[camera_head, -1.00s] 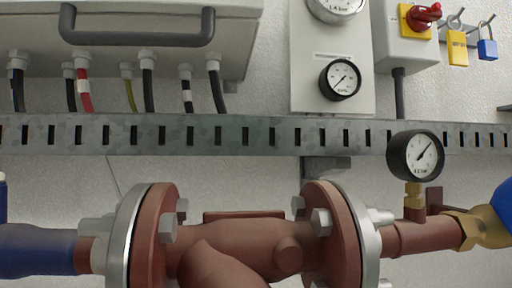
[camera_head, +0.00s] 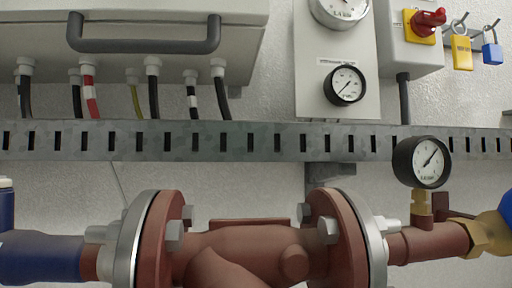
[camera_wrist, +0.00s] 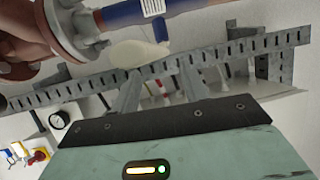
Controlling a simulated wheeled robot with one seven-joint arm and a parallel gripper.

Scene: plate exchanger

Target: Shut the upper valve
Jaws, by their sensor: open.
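No valve can be made out for certain as the upper valve. In the head view a brass fitting (camera_head: 484,236) joins a blue part (camera_head: 507,218) cut off at the right edge. A blue pipe (camera_head: 40,258) with an upright blue stub (camera_head: 6,205) is at the left edge. In the wrist view a blue pipe (camera_wrist: 125,14) with a white label and a short blue stub (camera_wrist: 161,29) lies beyond my gripper (camera_wrist: 158,78). My gripper's fingers are apart, with nothing seen held between them. My gripper is not in the head view.
A slotted metal rail (camera_head: 270,142) crosses the wall, also in the wrist view (camera_wrist: 215,54). Red-brown flanged pipework (camera_head: 240,243) and a black gauge (camera_head: 420,162) stand below it. A grey box (camera_head: 160,55) with cables, a red rotary switch (camera_head: 428,21) and padlocks are above.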

